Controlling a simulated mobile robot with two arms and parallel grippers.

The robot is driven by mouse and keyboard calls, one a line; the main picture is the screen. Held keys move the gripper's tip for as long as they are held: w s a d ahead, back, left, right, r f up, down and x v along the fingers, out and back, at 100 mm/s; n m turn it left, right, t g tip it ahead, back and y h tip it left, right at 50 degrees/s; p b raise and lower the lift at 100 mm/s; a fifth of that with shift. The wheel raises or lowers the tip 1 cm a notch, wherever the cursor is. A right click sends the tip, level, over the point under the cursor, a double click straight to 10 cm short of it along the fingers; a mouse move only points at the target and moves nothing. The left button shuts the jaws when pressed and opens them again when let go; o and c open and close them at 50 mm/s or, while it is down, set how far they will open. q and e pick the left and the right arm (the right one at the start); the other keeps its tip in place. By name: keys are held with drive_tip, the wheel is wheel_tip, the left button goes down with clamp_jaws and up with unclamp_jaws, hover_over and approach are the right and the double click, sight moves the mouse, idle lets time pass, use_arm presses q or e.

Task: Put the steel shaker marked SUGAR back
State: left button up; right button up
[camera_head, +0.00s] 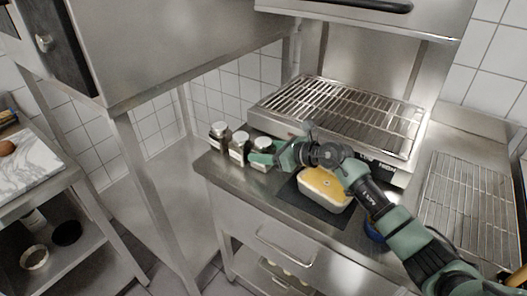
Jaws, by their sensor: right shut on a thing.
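Three steel-topped shakers stand in a row at the left end of the steel counter: a left one (219,137), a middle one (238,148) and a right one (262,144). They have pale labels, too small to read here, so I cannot tell which is marked SUGAR. My right gripper (262,158) reaches in from the right and is shut on the right shaker, which looks upright beside the middle one. The fingers hide part of its body. I cannot tell whether its base touches the counter. My left gripper is out of view.
A grill with a wire rack (345,108) stands behind the shakers. A pale tub with yellow contents (323,188) sits on a dark mat (298,199) under my right arm. A blue item (373,232) is partly hidden. Another wire rack (468,200) lies at right.

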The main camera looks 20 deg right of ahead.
drive_tip(key=shift+f, duration=0.15)
drive_tip(key=o, duration=1.5)
drive_tip(key=shift+r, duration=0.3)
drive_tip(key=p+v, duration=0.3)
drive_tip(key=v, duration=0.8)
drive_tip(key=shift+f, duration=0.1)
drive_tip(key=shift+s+d+r, duration=0.3)
drive_tip(key=shift+s, duration=0.05)
